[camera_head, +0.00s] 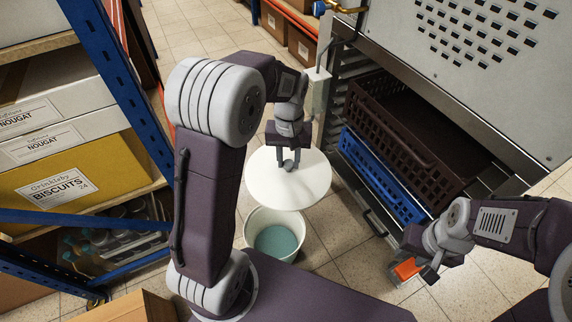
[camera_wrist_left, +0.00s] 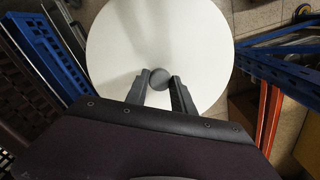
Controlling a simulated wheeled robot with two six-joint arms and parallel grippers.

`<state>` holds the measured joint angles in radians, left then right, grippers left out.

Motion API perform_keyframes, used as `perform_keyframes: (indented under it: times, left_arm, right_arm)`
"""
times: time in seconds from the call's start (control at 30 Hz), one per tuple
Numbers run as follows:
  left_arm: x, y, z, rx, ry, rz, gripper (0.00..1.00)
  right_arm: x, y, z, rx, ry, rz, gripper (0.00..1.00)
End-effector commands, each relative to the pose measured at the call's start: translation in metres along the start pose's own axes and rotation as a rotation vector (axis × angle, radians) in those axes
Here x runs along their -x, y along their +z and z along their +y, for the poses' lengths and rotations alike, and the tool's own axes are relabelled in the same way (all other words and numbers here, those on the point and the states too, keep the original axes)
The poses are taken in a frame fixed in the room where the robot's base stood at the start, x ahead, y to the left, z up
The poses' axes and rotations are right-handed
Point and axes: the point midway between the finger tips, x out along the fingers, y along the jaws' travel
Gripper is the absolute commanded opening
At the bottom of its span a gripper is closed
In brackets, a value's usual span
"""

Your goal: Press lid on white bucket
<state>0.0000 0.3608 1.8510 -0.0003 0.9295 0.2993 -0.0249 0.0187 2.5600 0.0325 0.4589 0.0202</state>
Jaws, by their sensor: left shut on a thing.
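The white bucket (camera_head: 262,217) stands on the tiled floor, open at the top, with something teal inside. The round white lid (camera_head: 300,188) is above the bucket and shifted toward the back, covering the bucket's far part in the head view. My left gripper (camera_head: 288,163) is shut on the lid's small grey knob, which shows between the fingertips in the left wrist view (camera_wrist_left: 160,78). The lid is apart from the bucket, whose front opening is uncovered. My right gripper (camera_head: 432,272) is at the lower right, away from the bucket; its finger gap is unclear.
A blue-framed shelf (camera_head: 120,80) with boxes stands at the left. At the right is a grey metal unit (camera_head: 470,50) with a dark crate (camera_head: 400,140) and a blue crate (camera_head: 375,178). An orange object (camera_head: 407,268) lies near my right gripper. Floor behind the lid is clear.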

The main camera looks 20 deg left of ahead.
Motion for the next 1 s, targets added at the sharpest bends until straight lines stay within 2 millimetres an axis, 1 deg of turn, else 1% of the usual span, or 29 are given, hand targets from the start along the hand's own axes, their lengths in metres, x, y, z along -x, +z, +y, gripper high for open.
perform_keyframes:
  times: [0.07,0.17,0.2,0.23,0.37,0.4,0.47,0.5,0.57,0.6,0.7,0.8,0.87,0.93,1.0]
  left_arm:
    - [-0.005,-0.009,0.003,0.103,0.000,-0.001,0.00]
    - [-0.020,-0.019,0.004,0.255,-0.002,-0.003,0.00]
    - [-0.032,-0.023,0.004,0.326,-0.002,-0.004,0.00]
    - [-0.040,-0.025,0.004,0.378,-0.002,-0.005,0.00]
    - [-0.090,-0.030,-0.003,0.605,-0.004,-0.007,0.00]
    - [-0.107,-0.029,-0.006,0.666,-0.005,-0.007,0.00]
    - [-0.135,-0.026,-0.011,0.752,-0.006,-0.008,0.00]
    - [-0.154,-0.023,-0.015,0.801,-0.006,-0.008,0.00]
    - [-0.181,-0.016,-0.022,0.861,-0.006,-0.009,0.00]
    - [-0.199,-0.009,-0.027,0.881,-0.006,-0.008,0.00]
    - [-0.234,0.009,-0.037,0.905,-0.006,-0.008,0.00]
    - [-0.258,0.024,-0.045,0.918,-0.004,-0.006,0.00]
    - [-0.267,0.028,-0.048,0.924,-0.003,-0.004,0.00]
    - [-0.272,0.030,-0.050,0.929,-0.001,-0.002,0.00]
    - [-0.273,0.030,-0.051,0.931,0.001,0.000,0.00]
  right_arm:
    - [0.000,0.000,0.000,0.000,0.000,0.000,0.36]
    - [-0.004,0.000,0.000,0.000,0.000,0.000,0.36]
    - [-0.008,0.001,0.000,0.000,0.000,0.000,0.36]
    - [-0.010,0.001,0.000,0.000,0.000,0.000,0.36]
    - [-0.026,0.003,0.001,0.000,0.000,0.000,0.36]
    - [-0.032,0.003,0.001,0.000,0.000,0.000,0.36]
    - [-0.040,0.004,0.001,0.000,0.000,0.000,0.36]
    - [-0.046,0.005,0.001,0.000,0.000,0.000,0.36]
    - [-0.055,0.006,0.001,0.000,0.000,0.000,0.36]
    - [-0.060,0.006,0.001,0.000,0.000,0.000,0.36]
    - [-0.071,0.007,0.001,0.000,0.000,0.000,0.36]
    - [-0.079,0.008,0.002,0.000,0.000,0.000,0.36]
    - [-0.083,0.009,0.002,0.000,0.000,0.000,0.36]
    - [-0.085,0.009,0.002,0.000,0.000,0.000,0.36]
    - [-0.085,0.009,0.002,0.000,0.000,0.000,0.36]
